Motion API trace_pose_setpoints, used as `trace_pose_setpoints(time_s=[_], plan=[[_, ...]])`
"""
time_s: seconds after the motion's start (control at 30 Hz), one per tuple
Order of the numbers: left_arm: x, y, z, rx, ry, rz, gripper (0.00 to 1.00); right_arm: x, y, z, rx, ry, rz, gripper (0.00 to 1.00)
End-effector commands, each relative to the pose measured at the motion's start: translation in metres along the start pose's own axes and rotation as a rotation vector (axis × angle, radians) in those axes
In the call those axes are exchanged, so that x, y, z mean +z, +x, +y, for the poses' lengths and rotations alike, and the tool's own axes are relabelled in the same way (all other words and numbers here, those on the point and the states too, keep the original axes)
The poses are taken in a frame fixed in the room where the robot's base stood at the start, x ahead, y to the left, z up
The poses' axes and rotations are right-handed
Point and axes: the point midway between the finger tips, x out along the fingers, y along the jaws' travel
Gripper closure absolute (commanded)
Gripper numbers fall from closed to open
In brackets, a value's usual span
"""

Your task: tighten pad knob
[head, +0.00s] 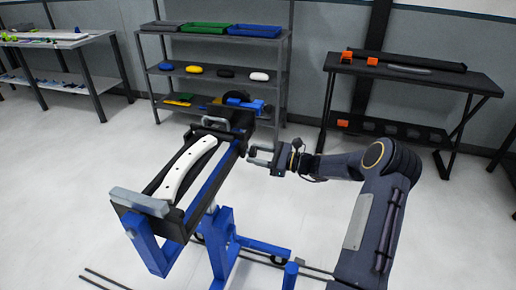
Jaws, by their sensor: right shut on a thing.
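A blue stand (222,243) carries a long black bed (206,187) that runs away from me, tilted in the picture. A white curved part (187,168) lies along the bed. A grey padded bar (140,201) crosses its near end, and a grey handle-like piece (215,122) sits near its far end. My right gripper (255,158) reaches in from the right at the far right side of the bed. Its fingers are shut on the pad knob, which is too small and covered to make out clearly. My left gripper is not in view.
A grey shelf (211,102) behind holds trays and several coloured rolls. A black table (440,79) with orange pieces stands at the right, and another table (55,43) at the far left. Thin dark rods (108,279) show low in front. The white floor between is clear.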

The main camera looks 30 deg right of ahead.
Motion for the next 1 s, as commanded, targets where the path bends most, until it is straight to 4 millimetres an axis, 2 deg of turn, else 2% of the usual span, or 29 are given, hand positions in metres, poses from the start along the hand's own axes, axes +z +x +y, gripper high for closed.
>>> trace_pose_setpoints(time_s=[0.1, 0.4, 1.0], plan=[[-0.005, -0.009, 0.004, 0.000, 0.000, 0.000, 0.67, 0.001, -0.001, 0.001, 0.001, 0.083, 0.004, 0.80], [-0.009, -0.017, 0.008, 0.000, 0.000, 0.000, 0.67, -0.001, -0.001, 0.002, 0.000, 0.211, 0.004, 0.80], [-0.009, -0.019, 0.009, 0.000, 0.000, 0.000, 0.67, -0.002, -0.001, 0.002, 0.000, 0.246, 0.004, 0.80]])
